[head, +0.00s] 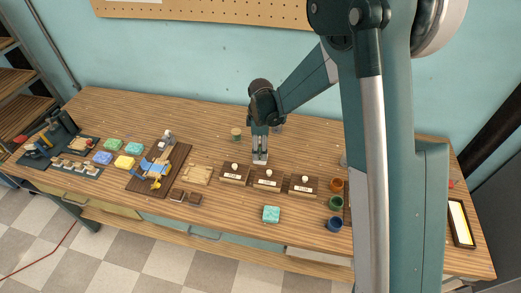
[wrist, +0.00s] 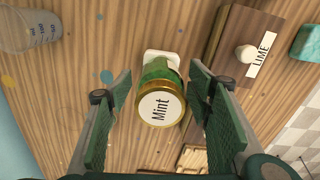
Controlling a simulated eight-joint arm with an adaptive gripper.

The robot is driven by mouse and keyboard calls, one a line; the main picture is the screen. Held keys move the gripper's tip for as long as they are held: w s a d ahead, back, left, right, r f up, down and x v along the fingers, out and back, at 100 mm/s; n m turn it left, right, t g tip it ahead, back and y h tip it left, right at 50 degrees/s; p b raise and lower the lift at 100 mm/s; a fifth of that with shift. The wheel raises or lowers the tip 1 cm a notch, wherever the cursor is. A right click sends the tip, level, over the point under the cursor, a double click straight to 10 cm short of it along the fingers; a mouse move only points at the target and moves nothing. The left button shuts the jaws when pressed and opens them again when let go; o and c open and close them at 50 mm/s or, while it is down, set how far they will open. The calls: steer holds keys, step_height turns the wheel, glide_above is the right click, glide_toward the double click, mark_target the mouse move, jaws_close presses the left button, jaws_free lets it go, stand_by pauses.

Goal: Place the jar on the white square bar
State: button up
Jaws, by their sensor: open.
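The green jar (wrist: 159,106), with a gold rim and a lid marked "Mint", stands upright between my gripper's fingers in the wrist view. My gripper (wrist: 160,90) is open, with a gap on each side of the jar. The white square bar (wrist: 163,57) shows past the far side of the jar's base. The jar overlaps the bar and appears to stand on it, though the contact is hidden. In the head view, the bar (head: 260,159) is just below my gripper (head: 260,148). I cannot make out the jar between the fingers there.
A block labelled LIME (wrist: 222,42) lies close on the right in the wrist view. A clear cup (wrist: 30,30) is at upper left. Another small jar (head: 236,134) stands left of my gripper in the head view. A teal soap (head: 271,214) lies near the front.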

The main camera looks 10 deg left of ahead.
step_height(320, 180, up, 11)
steer(key=shift+f, duration=0.1)
stand_by(0.4)
stand_by(0.6)
steer(key=shift+d+r, duration=0.35)
steer(key=shift+r, duration=0.05)
steer(key=s+d+r+m+t, duration=0.2)
steer(key=s+d+r+m, duration=0.3)
steer(key=d+r, duration=0.5)
steer(key=s+d+r+m+t, duration=0.1)
steer(key=s+d+r+m, duration=0.45)
steer(key=d, duration=0.65)
steer(key=s+d+r+m+t, duration=0.3)
steer(key=s+d+m, duration=0.6)
steer(key=s+d, duration=0.7)
steer(key=s+t, duration=0.1)
steer(key=s, duration=0.1)
steer(key=shift+s, duration=0.35)
